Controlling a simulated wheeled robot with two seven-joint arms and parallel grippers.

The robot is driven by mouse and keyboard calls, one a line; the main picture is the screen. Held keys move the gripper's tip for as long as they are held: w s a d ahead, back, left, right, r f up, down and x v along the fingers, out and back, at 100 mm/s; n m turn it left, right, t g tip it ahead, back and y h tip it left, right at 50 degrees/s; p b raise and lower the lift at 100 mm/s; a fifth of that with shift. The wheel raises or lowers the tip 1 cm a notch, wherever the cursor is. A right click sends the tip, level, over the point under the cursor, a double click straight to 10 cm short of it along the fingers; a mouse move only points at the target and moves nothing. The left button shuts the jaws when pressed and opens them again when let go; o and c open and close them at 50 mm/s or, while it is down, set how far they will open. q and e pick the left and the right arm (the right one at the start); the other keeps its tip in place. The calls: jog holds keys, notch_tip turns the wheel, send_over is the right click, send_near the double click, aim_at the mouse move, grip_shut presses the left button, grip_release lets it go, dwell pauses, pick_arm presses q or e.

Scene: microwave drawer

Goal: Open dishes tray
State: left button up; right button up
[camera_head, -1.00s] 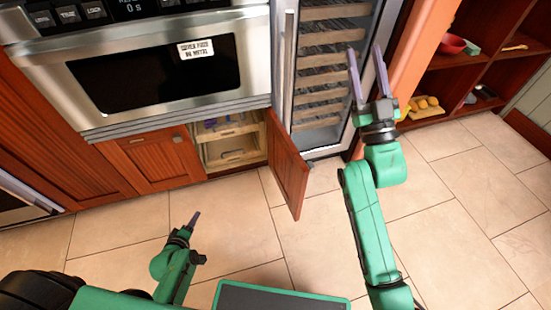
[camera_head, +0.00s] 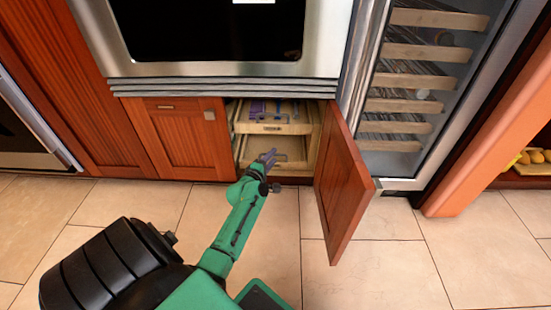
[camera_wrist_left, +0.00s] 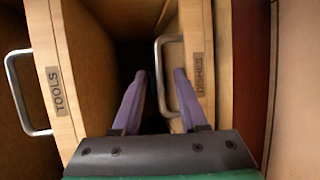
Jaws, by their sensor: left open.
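The dishes tray (camera_wrist_left: 197,60) shows at the right in the left wrist view, with its label and a pale metal handle (camera_wrist_left: 158,72). My left gripper (camera_wrist_left: 160,78) is open, its purple fingers on either side of the handle bar; I cannot tell whether they touch it. In the head view my left gripper (camera_head: 269,157) is in front of the lower wooden tray (camera_head: 258,145) inside the open cabinet. The labels are unreadable there. My right gripper is out of view.
The tools tray (camera_wrist_left: 50,70) is at the left in the wrist view, with its own handle. The cabinet door (camera_head: 342,185) stands open right of my left arm. A wine cooler (camera_head: 415,85) is at the right. The tiled floor (camera_head: 400,260) is clear.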

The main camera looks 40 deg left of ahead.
pick_arm(q)
jog(key=x, duration=0.2)
jog(key=shift+w+f+b, duration=0.1)
jog(key=shift+w+b, duration=0.15)
jog(key=shift+b, duration=0.05)
grip_shut()
dwell(1.2)
